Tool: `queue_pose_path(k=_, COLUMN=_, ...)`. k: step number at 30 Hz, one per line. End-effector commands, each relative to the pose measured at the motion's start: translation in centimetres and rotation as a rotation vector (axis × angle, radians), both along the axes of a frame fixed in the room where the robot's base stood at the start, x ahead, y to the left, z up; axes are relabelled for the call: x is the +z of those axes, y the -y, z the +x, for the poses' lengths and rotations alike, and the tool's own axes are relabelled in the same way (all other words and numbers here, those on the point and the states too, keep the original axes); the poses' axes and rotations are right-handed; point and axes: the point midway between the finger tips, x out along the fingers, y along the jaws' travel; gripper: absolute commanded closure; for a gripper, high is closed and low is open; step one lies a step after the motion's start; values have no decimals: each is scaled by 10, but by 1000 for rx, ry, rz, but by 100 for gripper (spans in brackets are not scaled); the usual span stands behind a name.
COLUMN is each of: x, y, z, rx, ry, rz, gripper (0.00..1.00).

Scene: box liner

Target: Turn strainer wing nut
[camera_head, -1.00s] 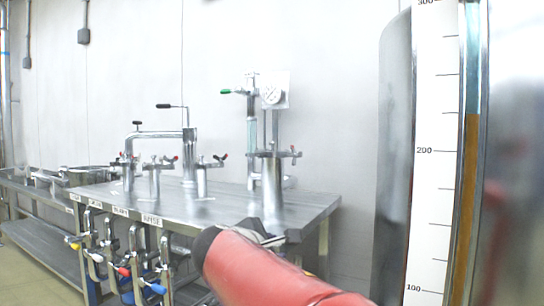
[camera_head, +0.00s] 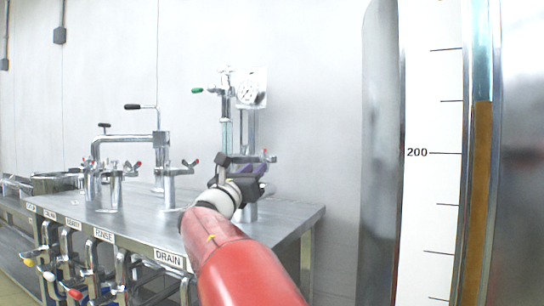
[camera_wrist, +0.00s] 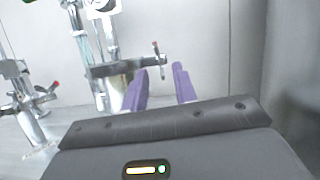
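A metal vessel (camera_wrist: 115,93) with a clamp bar (camera_wrist: 125,67) across its top stands ahead in the wrist view. A small upright wing nut (camera_wrist: 160,58) with a reddish tip sits at the bar's right end. It also shows in the head view (camera_head: 265,155). No readable label marks this vessel as the strainer. My gripper (camera_wrist: 159,70) has two purple fingers spread apart with nothing between them. The wing nut appears between the fingertips in the picture, seemingly beyond them; I see no contact. In the head view my gripper (camera_head: 254,172) partly hides the vessel.
Other clamped fittings (camera_head: 166,183) with red tips stand left on the metal table (camera_head: 140,225). A tall scale (camera_head: 430,180) stands at right.

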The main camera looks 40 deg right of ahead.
Motion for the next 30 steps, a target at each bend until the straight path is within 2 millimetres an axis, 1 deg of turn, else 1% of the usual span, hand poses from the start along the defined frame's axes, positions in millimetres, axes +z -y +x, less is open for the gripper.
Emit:
queue_pose_path(k=2, x=6, y=0, z=5, rx=-9, ry=-22, rz=-42, gripper=72)
queue_pose_path(k=5, x=11, y=7, z=9, rx=-14, ry=-29, rz=-53, gripper=72)
queue_pose_path(k=12, x=26, y=40, z=23, rx=-15, ry=-28, rz=-50, gripper=72)
queue_pose_path(k=18, x=34, y=59, z=33, rx=-12, ry=-28, rz=-49, gripper=72)
queue_pose_path(k=22, x=36, y=64, z=34, rx=-12, ry=-26, rz=-47, gripper=72)
queue_pose_path(k=29, x=36, y=64, z=35, rx=-10, ry=-26, rz=-47, gripper=72)
queue_pose_path(k=30, x=36, y=64, z=35, rx=-10, ry=-26, rz=-47, gripper=77)
